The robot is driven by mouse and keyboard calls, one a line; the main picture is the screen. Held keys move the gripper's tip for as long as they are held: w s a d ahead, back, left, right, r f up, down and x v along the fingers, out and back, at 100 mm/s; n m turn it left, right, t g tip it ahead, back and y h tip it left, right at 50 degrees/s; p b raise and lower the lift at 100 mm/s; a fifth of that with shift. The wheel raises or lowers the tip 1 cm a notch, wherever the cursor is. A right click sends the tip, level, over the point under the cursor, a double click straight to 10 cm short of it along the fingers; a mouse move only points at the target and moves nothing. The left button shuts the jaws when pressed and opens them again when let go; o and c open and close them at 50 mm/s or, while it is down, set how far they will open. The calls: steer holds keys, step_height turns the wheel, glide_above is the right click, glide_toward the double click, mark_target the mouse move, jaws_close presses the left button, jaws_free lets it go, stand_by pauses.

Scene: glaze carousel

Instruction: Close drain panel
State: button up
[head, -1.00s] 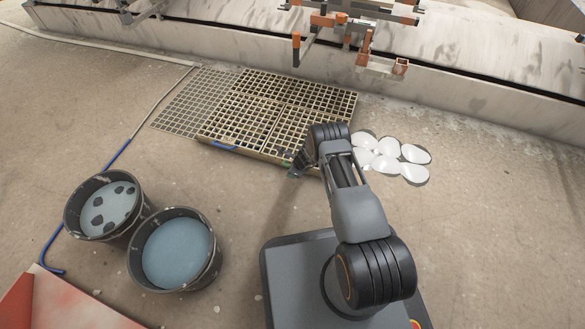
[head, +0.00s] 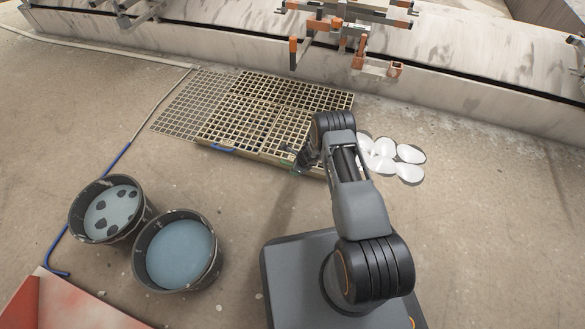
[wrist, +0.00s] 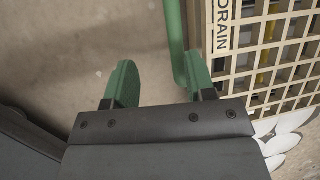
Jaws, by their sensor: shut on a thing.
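The drain panel (head: 302,127) is a tan grid grate, the right-hand one of the near grates. In the wrist view its edge strip (wrist: 222,25) reads DRAIN. A green handle bar (wrist: 174,38) runs along that edge, between my fingers and against the right one. My gripper (wrist: 161,82) has green fingers and is shut on this handle. In the head view my gripper (head: 298,161) is at the panel's near edge, and my arm hides part of the panel's right side.
The neighbouring grate (head: 235,127) has a blue handle (head: 222,147). A flat mesh (head: 185,103) lies left of it. Two buckets (head: 175,254) (head: 108,208) stand at the left. White ovals (head: 408,172) lie right of my arm. The floor between buckets and grates is clear.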

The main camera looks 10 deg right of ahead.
steer(key=p+v, duration=0.2)
steer(key=v, duration=0.6)
steer(key=shift+s+p, duration=0.15)
steer(key=shift+p, duration=0.2)
steer(key=shift+c, duration=0.2)
